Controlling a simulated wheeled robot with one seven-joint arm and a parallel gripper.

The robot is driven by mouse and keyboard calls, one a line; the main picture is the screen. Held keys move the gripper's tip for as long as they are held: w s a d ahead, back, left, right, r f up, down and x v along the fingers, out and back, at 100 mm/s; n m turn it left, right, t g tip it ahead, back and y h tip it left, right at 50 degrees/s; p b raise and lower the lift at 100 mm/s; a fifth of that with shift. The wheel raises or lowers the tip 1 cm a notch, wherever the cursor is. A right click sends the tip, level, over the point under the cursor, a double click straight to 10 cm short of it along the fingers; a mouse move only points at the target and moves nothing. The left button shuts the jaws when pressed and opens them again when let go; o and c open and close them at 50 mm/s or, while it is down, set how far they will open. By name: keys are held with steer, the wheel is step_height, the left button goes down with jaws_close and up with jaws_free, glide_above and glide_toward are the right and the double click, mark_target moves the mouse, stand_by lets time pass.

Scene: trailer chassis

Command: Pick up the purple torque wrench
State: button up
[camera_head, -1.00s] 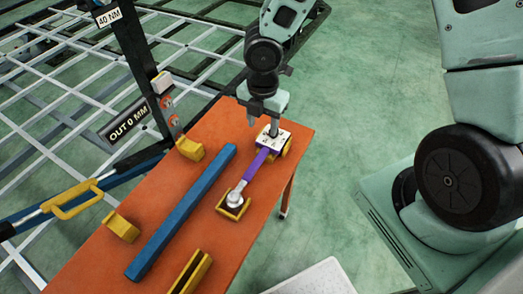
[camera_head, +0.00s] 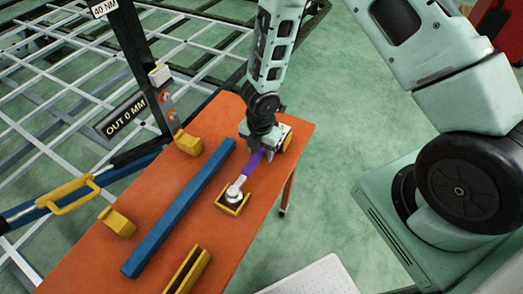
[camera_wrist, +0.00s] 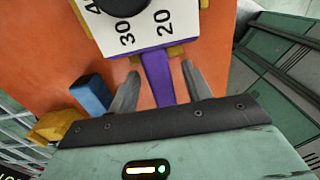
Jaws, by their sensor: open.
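The purple torque wrench (camera_head: 250,167) lies on the orange table (camera_head: 185,238). Its silver round head (camera_head: 233,194) rests in a yellow cradle (camera_head: 231,207), and its far end is partly hidden under my gripper. In the wrist view, its purple handle (camera_wrist: 157,77) runs between the two fingers, beside a white scale plate (camera_wrist: 145,22) marked 20 and 30. My gripper (camera_wrist: 158,78) is open, with a finger on each side of the handle and a gap on both sides. In the head view, my gripper (camera_head: 262,150) is over the wrench's far end.
A long blue bar (camera_head: 180,208) lies left of the wrench. Yellow blocks (camera_head: 188,143) and a yellow channel (camera_head: 188,271) also stand on the table. A post with an "OUT 0 MM" sign (camera_head: 121,117) and a white lattice frame are at the left.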

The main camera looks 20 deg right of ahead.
steer(key=shift+f, duration=0.9)
steer(key=shift+r, duration=0.1)
jaws_close()
